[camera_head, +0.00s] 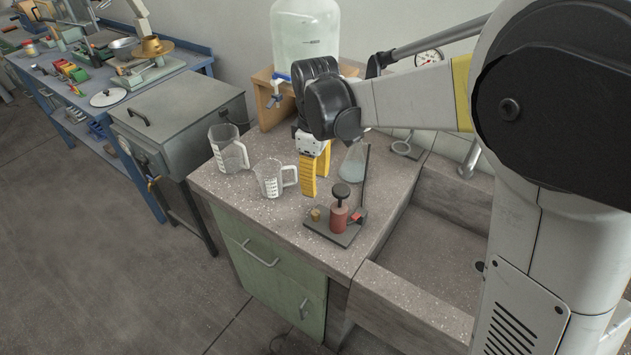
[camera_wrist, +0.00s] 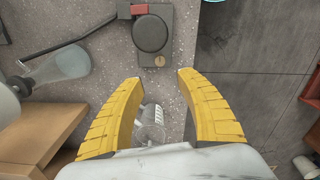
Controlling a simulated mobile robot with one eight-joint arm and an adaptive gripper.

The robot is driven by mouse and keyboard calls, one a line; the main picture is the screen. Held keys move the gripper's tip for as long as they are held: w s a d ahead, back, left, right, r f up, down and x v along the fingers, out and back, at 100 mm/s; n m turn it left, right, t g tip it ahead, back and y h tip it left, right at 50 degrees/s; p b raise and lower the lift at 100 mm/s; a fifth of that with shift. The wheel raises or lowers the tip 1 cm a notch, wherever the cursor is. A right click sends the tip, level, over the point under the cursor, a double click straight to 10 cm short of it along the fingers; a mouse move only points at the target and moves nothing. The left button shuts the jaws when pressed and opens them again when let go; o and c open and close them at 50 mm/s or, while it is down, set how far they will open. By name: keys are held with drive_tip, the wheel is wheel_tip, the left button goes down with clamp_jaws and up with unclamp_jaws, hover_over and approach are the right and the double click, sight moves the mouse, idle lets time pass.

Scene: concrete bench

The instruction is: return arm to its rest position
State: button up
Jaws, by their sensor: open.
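My gripper (camera_head: 314,172) has yellow fingers and hangs above the concrete bench top (camera_head: 228,188), at the end of my raised arm. In the wrist view its two fingers (camera_wrist: 158,78) are spread wide apart with nothing held between them. A clear measuring jug (camera_wrist: 150,122) shows lower down in the gap between the fingers, below them. In the head view, one jug (camera_head: 270,179) stands just left of my gripper. A dark stand with a red cylinder and black knob (camera_head: 338,212) stands in front of my gripper, apart from it.
A second jug (camera_head: 228,150) stands farther left. A conical flask (camera_head: 354,162) and a wooden stand (camera_head: 268,108) with a large glass bottle (camera_head: 305,40) are close behind my gripper. A sink (camera_head: 430,255) lies to the right. A grey box (camera_head: 180,115) and blue workbench (camera_head: 195,62) are left.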

drive_tip(key=shift+d+r, duration=0.1)
drive_tip(key=s+d+r+m+t, duration=0.3)
drive_tip(key=s+d+m, duration=0.3)
drive_tip(key=s, duration=0.3)
drive_tip(key=s+d+r+m+t, duration=0.4)
drive_tip(key=s+d+m, duration=0.2)
drive_tip(key=s+d, duration=0.3)
drive_tip(key=shift+r+m, duration=0.2)
drive_tip(key=shift+m, duration=0.1)
